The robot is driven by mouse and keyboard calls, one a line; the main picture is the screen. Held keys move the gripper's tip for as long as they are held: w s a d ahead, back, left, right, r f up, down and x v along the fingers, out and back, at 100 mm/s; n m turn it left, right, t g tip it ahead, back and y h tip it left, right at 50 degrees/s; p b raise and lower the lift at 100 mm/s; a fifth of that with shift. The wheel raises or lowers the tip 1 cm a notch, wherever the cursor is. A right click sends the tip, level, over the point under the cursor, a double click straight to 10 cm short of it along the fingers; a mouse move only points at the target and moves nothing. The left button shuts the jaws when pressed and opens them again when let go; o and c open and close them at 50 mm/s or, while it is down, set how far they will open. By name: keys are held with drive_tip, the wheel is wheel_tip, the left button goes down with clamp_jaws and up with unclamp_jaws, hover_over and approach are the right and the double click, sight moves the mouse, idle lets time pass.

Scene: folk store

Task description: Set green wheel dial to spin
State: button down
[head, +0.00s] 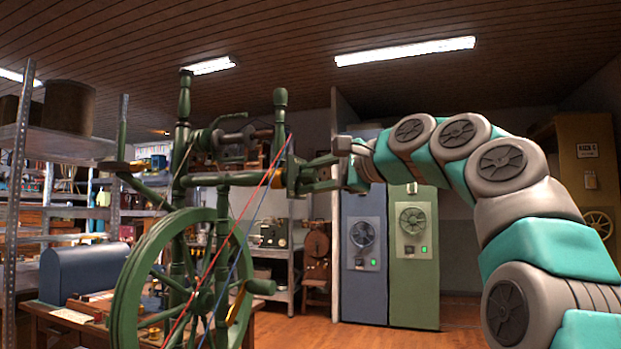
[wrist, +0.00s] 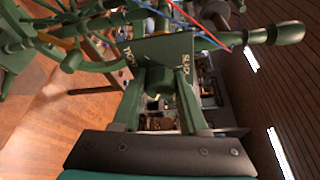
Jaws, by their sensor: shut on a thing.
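The green spinning wheel (head: 140,270) stands upright at the left in the head view, with red and blue cords running across it. A green plate (wrist: 160,48) on its frame has lettering at both sides in the wrist view, seemingly "TIGHT" at the left and "SLACK" at the right. A green dial (wrist: 158,101) shows below the plate. My gripper (head: 303,174) reaches the wheel frame from the right. In the wrist view its two green fingers (wrist: 159,82) are shut on the dial; the exact contact is partly hidden, and I cannot read the dial's setting.
A blue cabinet (head: 364,228) and a green cabinet (head: 413,240) stand behind my arm. A wooden table with a blue-grey box (head: 82,272) and metal shelves (head: 60,150) are at the left. Wooden floor is open at the front right.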

drive_tip(key=shift+f, duration=0.1)
idle(0.3)
drive_tip(key=shift+c, duration=2.2)
unclamp_jaws()
drive_tip(key=v, duration=0.8)
drive_tip(key=shift+w, duration=0.15)
